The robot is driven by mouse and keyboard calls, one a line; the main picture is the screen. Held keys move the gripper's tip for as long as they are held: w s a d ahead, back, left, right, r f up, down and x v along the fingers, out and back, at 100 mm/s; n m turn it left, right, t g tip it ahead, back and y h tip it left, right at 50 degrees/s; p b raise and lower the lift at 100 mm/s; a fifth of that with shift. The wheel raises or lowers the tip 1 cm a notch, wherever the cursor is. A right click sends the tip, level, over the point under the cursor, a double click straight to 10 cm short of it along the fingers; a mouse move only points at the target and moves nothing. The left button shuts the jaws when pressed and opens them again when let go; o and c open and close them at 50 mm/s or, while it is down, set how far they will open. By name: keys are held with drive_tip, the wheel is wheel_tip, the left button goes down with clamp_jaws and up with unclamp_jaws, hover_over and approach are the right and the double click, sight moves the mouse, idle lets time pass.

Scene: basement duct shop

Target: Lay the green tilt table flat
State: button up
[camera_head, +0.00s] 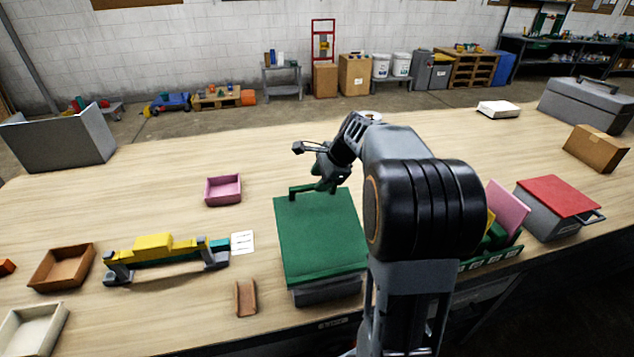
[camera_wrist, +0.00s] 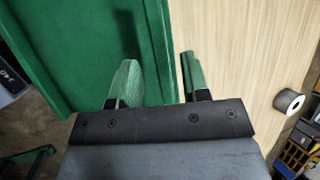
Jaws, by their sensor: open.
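The green tilt table (camera_head: 320,235) stands at the front middle of the workbench, with a flat green top over a grey base (camera_head: 325,293). A green bar runs along its far edge. How far the top tilts is hard to judge from here. My gripper (camera_head: 327,186) is at that far edge, close to the bar. In the wrist view, my gripper (camera_wrist: 160,78) is open. One finger is over the green top (camera_wrist: 80,50) and the other over bare wood, with the top's edge strip between them. Contact cannot be told.
A pink tray (camera_head: 223,190) and a yellow-and-green block assembly (camera_head: 165,249) lie to the left. A brown piece (camera_head: 246,298) lies near the front edge. A red-lidded box (camera_head: 557,197) and green rack (camera_head: 490,257) stand right. The bench behind the table is mostly clear.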

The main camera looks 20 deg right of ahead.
drive_tip(key=shift+x, duration=1.25)
drive_tip(key=shift+c, duration=0.3)
clamp_jaws()
